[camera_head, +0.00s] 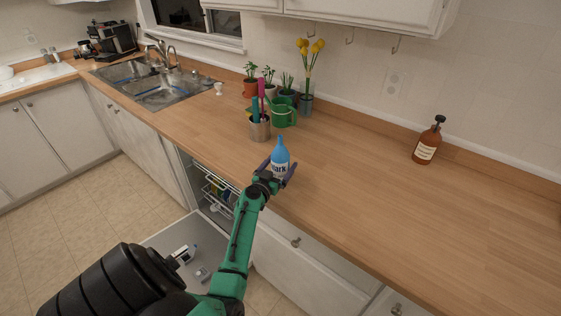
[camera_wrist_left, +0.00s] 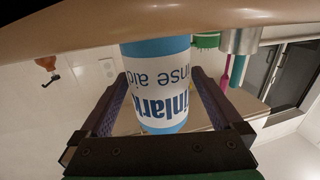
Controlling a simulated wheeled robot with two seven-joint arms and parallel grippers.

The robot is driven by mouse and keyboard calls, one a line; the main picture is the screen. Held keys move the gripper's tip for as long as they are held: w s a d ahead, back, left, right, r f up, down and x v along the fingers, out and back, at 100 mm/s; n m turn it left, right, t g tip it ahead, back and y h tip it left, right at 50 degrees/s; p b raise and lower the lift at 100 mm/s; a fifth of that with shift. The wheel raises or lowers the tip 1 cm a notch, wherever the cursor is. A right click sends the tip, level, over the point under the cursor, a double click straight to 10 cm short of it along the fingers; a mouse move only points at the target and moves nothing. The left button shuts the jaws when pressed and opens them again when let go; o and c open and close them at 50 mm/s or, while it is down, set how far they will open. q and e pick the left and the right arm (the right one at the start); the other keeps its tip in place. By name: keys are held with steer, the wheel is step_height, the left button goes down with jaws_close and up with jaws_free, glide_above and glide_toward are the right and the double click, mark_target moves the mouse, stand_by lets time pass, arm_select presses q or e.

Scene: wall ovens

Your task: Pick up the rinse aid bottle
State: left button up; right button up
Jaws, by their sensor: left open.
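The rinse aid bottle (camera_head: 281,155) is blue with a white label and stands upright near the counter's front edge. My left gripper (camera_head: 278,172) is open at the bottle, with a finger on each side of it. In the left wrist view the picture is upside down, and the bottle (camera_wrist_left: 157,85) fills the space between the two open fingers of the gripper (camera_wrist_left: 158,82). Small gaps seem to show beside the bottle; contact cannot be told. Its lower part is partly hidden by the gripper in the head view. My right gripper is not in view.
Behind the bottle are a utensil cup (camera_head: 260,131), a green watering can (camera_head: 284,112) and potted plants (camera_head: 250,87). A brown pump bottle (camera_head: 427,146) stands at the right.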

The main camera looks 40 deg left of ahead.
arm_select(q)
steer(key=shift+w+a+f, duration=0.1)
steer(key=shift+w, duration=0.1)
steer(key=shift+s+r, duration=0.2)
steer(key=shift+c, duration=0.9)
steer(key=c, duration=1.3)
